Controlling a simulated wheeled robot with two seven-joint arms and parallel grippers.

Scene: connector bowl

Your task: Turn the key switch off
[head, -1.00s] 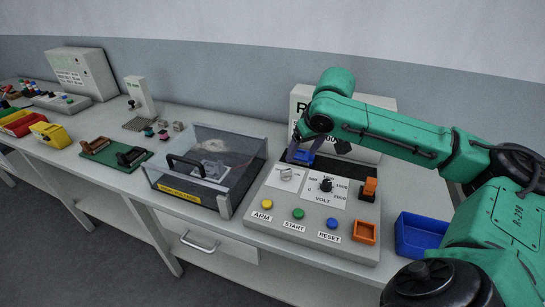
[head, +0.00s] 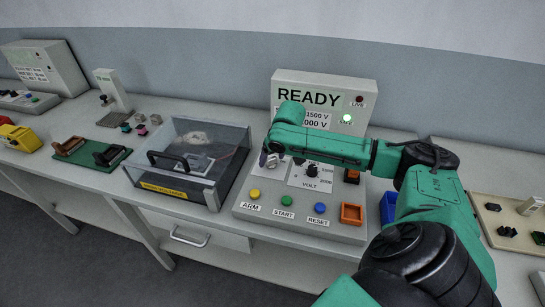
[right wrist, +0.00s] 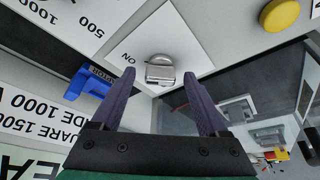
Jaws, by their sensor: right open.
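The key switch (right wrist: 160,70) is a silver metal knob on a white plate with an upside-down "ON" label beside it in the right wrist view. My right gripper (right wrist: 160,84) is open, with one dark finger on each side of the key's near edge. The key lies between and just beyond the fingertips; I cannot tell whether they touch it. My left gripper is not in view.
A blue piece (right wrist: 90,82) stands close beside the key plate. The panel carries a VOLT dial (head: 312,171), a yellow ARM button (head: 255,194) and an orange square frame (head: 351,214). The display (head: 318,93) reads READY, with a green lamp lit. A clear-walled box (head: 190,160) stands left.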

